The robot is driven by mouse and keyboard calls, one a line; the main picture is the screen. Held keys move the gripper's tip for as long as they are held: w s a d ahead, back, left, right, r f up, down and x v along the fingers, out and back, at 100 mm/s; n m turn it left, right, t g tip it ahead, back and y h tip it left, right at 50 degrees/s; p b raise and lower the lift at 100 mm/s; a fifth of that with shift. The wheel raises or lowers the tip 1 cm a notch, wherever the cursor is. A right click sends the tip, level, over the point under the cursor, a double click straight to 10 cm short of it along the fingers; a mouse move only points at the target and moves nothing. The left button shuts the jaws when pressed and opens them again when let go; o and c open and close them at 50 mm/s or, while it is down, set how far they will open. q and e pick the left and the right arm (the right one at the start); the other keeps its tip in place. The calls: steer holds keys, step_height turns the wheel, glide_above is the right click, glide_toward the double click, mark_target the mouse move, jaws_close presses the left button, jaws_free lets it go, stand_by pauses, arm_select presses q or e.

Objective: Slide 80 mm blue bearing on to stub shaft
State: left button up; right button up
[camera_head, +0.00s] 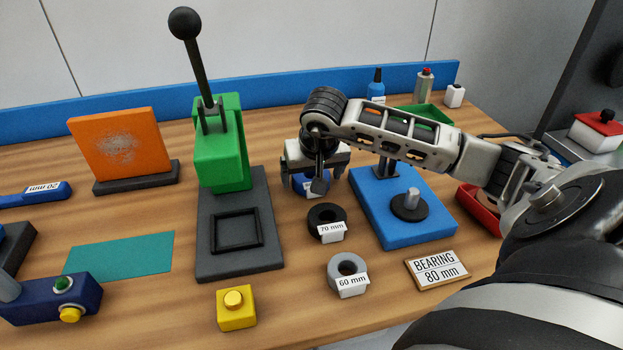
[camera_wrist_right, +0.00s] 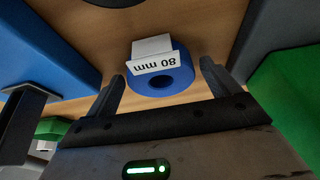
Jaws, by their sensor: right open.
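The blue bearing (camera_wrist_right: 176,83) with an 80 mm tag lies on the table between the spread fingers of my right gripper in the right wrist view. In the head view the bearing (camera_head: 300,183) shows only partly under the gripper. My right gripper (camera_head: 312,180) is open and points down over it; whether a finger touches it I cannot tell. The stub shaft (camera_head: 411,197) is a short metal pin standing on a black disc on a blue base (camera_head: 390,232), to the right of the gripper. Nothing is on the pin. My left gripper is not in view.
A black 70 mm bearing (camera_head: 327,216) and a grey 60 mm bearing (camera_head: 347,268) lie nearer the front. The green press (camera_head: 220,150) stands left of the gripper. A sign (camera_head: 437,268) reads BEARING 80 mm. A red tray (camera_head: 478,208) is at the right.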

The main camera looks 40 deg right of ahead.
steer(key=c, duration=1.2)
steer(key=shift+r, duration=0.1)
steer(key=shift+r, duration=0.55)
steer(key=r, duration=0.2)
steer(key=shift+s+a+r, duration=0.1)
steer(key=shift+a+r, duration=0.1)
steer(key=shift+r, duration=0.15)
steer(key=s+a+r, duration=0.5)
steer(key=a+r, duration=0.1)
steer(key=a, duration=0.1)
steer(key=s+a+r, duration=0.3)
steer(key=shift+s+a, duration=0.2)
steer(key=shift+s, duration=0.15)
